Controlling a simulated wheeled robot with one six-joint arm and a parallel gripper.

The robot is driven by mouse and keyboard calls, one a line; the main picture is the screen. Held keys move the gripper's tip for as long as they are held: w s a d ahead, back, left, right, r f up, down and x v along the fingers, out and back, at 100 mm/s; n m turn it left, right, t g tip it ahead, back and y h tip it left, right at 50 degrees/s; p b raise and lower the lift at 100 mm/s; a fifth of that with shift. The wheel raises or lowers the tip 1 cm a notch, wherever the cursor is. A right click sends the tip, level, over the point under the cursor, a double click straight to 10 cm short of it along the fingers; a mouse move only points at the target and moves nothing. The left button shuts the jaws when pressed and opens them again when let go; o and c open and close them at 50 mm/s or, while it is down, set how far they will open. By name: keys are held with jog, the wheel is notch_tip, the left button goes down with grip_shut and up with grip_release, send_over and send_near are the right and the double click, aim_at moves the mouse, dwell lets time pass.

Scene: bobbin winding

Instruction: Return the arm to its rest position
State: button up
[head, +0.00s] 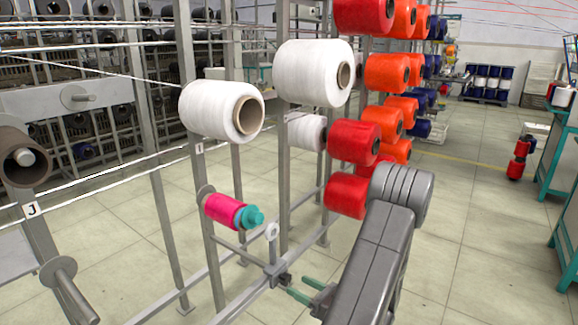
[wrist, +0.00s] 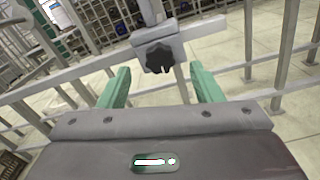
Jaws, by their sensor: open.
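My gripper (head: 303,290) is in the lower middle of the head view, just right of the frame's rail. Its two green fingers are apart with nothing between them. In the wrist view my gripper (wrist: 160,88) is open, and a black star-shaped knob (wrist: 160,56) on a grey clamp block shows just beyond the fingertips. The clamp block (head: 277,272) also shows in the head view, close to the fingers. I cannot tell whether they touch. My grey arm covers part of the floor and frame behind it.
White bobbins (head: 222,110) and red bobbins (head: 353,142) hang on the grey frame posts. A pink and teal bobbin (head: 224,211) sits on a lower spindle. An empty brown tube (head: 20,157) is at left. A teal rack (head: 560,170) stands at right. Tiled floor (head: 480,240) between is clear.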

aim_at(288, 280)
jog(key=x, duration=0.4)
jog(key=shift+w+a, duration=0.1)
jog(key=shift+a, duration=0.2)
jog(key=shift+d+b, duration=0.1)
jog(key=shift+b, duration=0.4)
